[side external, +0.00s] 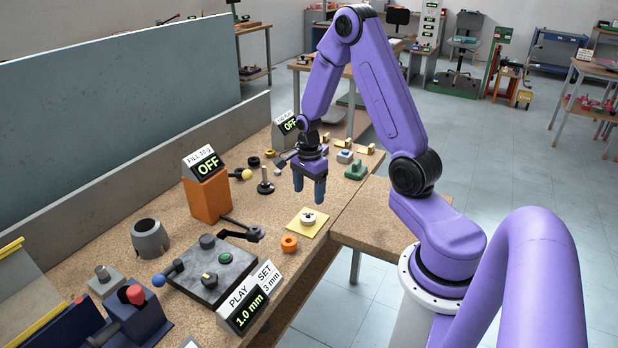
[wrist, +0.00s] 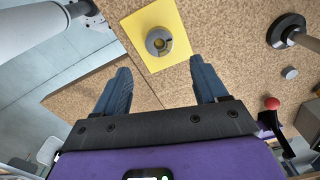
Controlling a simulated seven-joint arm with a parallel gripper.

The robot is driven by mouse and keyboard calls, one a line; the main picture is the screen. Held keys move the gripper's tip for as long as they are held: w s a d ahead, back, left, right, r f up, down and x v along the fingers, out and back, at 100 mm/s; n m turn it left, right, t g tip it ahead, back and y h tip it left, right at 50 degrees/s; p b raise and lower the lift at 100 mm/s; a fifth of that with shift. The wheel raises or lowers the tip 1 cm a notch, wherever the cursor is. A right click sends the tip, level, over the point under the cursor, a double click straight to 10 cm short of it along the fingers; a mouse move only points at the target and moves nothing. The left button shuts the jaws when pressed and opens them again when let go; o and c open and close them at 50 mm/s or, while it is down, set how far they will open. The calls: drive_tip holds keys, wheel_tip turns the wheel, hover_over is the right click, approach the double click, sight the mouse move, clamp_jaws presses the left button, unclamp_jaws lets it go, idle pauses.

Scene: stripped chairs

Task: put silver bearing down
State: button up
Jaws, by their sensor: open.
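The silver bearing (side external: 308,217) lies flat on a yellow square pad (side external: 293,229) on the cork-coloured bench. In the wrist view my gripper (wrist: 160,67) is open, and the bearing shows beyond the fingertips, clear of both.
A black-based post (side external: 265,185) and an orange block with an OFF display (side external: 208,198) stand to the left. A green part (side external: 355,170) is behind at right. The bench edge is close on the right.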

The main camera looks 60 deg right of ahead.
drive_tip(key=s+a+r+n, duration=0.3)
drive_tip(key=a+r+n, duration=0.2)
drive_tip(key=a+n, duration=0.35)
drive_tip(key=s+a+r+n, duration=0.4)
drive_tip(key=a+r+n, duration=0.2)
drive_tip(key=a+n, duration=0.25)
drive_tip(key=s+a+r+n, duration=0.2)
drive_tip(key=s+a+n, duration=0.1)
drive_tip(key=s+n, duration=0.4)
drive_tip(key=s+a+r+n, duration=0.2)
drive_tip(key=s+a+n, duration=0.1)
drive_tip(key=s+n, duration=0.5)
drive_tip(key=shift+n, duration=0.8)
drive_tip(key=shift+a, duration=0.1)
